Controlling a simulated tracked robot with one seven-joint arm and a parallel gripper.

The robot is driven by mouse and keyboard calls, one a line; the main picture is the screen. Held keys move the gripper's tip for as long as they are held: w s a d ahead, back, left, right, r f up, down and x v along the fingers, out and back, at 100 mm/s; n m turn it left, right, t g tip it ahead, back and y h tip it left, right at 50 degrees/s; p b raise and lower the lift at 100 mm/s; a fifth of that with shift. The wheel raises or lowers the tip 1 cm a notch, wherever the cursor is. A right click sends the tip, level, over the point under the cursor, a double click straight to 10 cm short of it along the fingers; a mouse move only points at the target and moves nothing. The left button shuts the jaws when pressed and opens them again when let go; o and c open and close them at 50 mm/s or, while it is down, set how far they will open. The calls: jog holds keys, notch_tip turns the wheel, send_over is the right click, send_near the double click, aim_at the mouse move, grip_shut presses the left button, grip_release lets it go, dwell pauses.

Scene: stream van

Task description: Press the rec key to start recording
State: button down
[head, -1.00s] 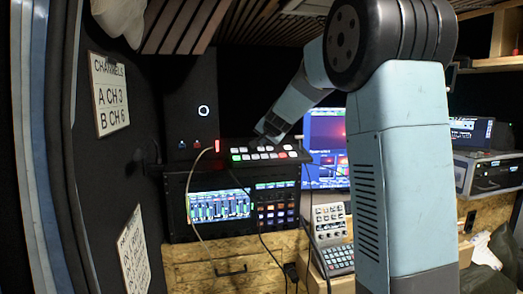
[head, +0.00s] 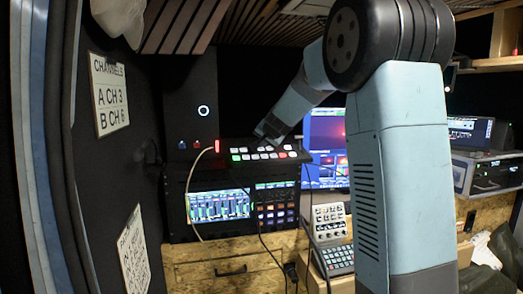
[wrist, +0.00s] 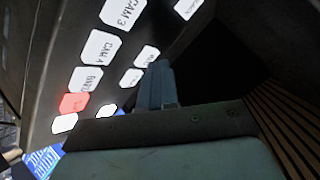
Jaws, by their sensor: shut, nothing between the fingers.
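The switcher panel (head: 240,148) carries two rows of lit keys, mostly white. It has a green key (head: 236,157) at the left end and a red key (head: 283,154) toward the right of the front row. I cannot read a rec label on any key. My gripper (head: 264,135) is shut and empty at the panel's back row. In the wrist view its fingers (wrist: 160,70) partly cover the panel; contact with a key cannot be told.
A rack screen (head: 218,205) and lit button block (head: 275,203) sit below the panel. A monitor (head: 325,135) stands behind it at right. A cable (head: 190,200) hangs in front of the rack. The wall with the channels sign (head: 108,95) is at left.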

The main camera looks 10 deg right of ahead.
jog(key=shift+f, duration=0.2)
jog(key=shift+r, duration=0.1)
dwell(0.4)
jog(key=shift+s+r, duration=0.15)
jog(key=shift+r, duration=0.6)
jog(key=shift+s+r, duration=0.25)
jog(key=shift+r, duration=0.8)
jog(key=shift+s+r, duration=0.25)
jog(key=shift+r, duration=0.75)
jog(key=shift+s+r, duration=0.1)
jog(key=shift+r, duration=0.25)
